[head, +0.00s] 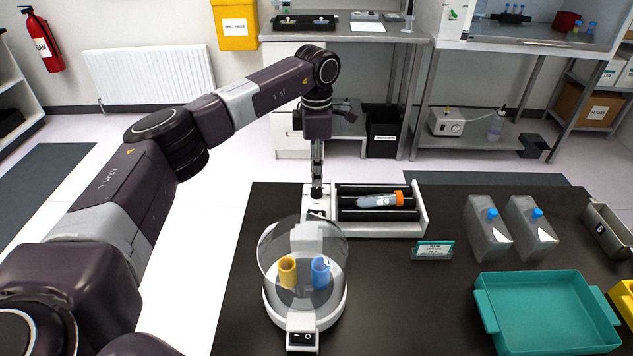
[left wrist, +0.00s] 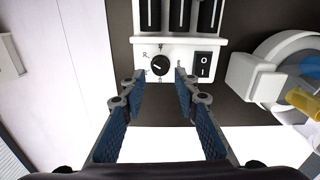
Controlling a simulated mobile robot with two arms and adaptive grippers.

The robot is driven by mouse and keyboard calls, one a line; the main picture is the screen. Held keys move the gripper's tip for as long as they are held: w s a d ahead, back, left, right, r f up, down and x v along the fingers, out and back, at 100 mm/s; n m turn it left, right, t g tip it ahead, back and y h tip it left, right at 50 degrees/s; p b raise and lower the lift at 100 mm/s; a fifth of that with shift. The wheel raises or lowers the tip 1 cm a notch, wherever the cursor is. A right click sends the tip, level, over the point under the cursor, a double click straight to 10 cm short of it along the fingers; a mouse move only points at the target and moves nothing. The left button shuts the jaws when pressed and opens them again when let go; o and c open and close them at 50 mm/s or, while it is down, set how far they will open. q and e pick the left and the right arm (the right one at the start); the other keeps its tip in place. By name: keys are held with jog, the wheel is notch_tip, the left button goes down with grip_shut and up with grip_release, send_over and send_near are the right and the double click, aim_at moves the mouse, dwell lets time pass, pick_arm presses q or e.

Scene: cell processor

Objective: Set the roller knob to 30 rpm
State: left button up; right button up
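The tube roller (head: 421,222) stands on the dark bench in the head view, with black rollers and an orange-capped tube (head: 378,200) lying on them. In the left wrist view its white control panel (left wrist: 182,50) carries the round black roller knob (left wrist: 160,65) with a white pointer mark. The marks around the knob are too small to read. A black rocker switch (left wrist: 203,64) sits right of the knob. My left gripper (left wrist: 161,75) is open, its fingertips on either side of the knob with gaps. In the head view the left gripper (head: 317,190) points down over the panel and hides the knob.
A white centrifuge (head: 304,312) with a clear lid and a yellow and a blue holder stands just in front of the roller.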

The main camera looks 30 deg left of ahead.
aim_at(317, 188)
pick_arm(q)
notch_tip(317, 188, up, 7)
dwell(0.3)
dwell(0.4)
